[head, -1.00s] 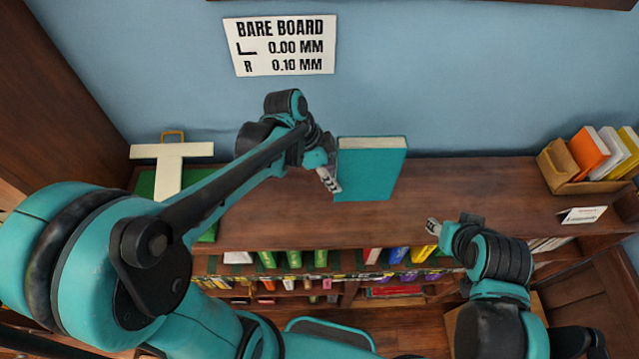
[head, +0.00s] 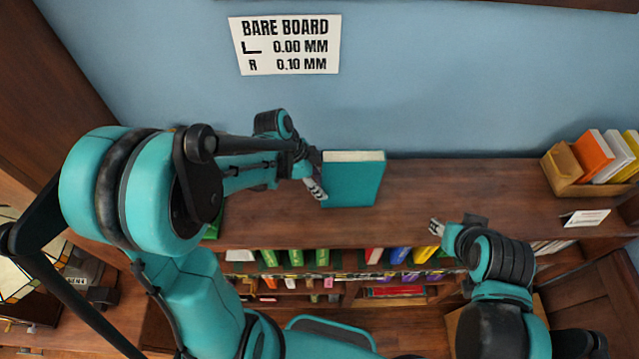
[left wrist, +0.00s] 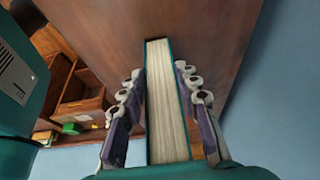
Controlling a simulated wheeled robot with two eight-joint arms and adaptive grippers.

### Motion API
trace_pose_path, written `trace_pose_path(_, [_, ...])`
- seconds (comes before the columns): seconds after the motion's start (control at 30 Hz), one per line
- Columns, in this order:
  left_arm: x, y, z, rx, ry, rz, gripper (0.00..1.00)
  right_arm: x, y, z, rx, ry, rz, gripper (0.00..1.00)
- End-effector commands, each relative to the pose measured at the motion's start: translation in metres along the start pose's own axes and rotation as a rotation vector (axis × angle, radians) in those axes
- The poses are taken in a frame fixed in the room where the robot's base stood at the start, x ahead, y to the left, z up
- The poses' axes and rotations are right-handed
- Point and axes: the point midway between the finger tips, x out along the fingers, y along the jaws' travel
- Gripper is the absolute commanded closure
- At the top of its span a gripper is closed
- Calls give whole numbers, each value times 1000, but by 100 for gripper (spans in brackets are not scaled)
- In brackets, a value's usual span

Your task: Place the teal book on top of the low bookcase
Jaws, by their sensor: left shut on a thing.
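The teal book (head: 352,184) stands upright over the top of the low bookcase (head: 450,195), with its pale page edge facing up. My left gripper (head: 317,189) is shut on the book from its left side. In the left wrist view the book's page block (left wrist: 167,110) lies between the two fingers (left wrist: 160,105). I cannot tell whether its lower edge touches the wood. My right gripper (head: 436,228) is apart from the book, near the bookcase's front edge; its jaw opening is not clear.
A wooden holder (head: 562,168) with orange, white and yellow books stands at the right end of the top. A small white card (head: 586,217) is in front of it. The board right of the teal book is clear. A blue wall (head: 440,80) is behind.

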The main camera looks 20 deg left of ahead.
Motion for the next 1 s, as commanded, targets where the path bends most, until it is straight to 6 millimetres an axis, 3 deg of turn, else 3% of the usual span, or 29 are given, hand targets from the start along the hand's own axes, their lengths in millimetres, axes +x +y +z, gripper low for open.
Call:
trace_pose_path(0.07, [2, 0, 0, 0, 2, 0, 100, 2, 0, 1, 0, 0, 0, 60])
trace_pose_path(0.1, [2, 0, 1, 0, 0, 0, 63, 2, 0, 1, 0, 0, 0, 60])
trace_pose_path(0.17, [2, 0, 0, 0, 0, 0, 47, 1, 0, 1, 0, 0, 0, 60])
trace_pose_path(0.57, [-4, 0, 0, -1, 0, 0, 47, -1, 0, -1, 0, 0, 0, 60])
trace_pose_path(1.0, [-92, 0, 0, -2, 0, -1, 47, -4, 0, -3, 0, 0, 0, 60])
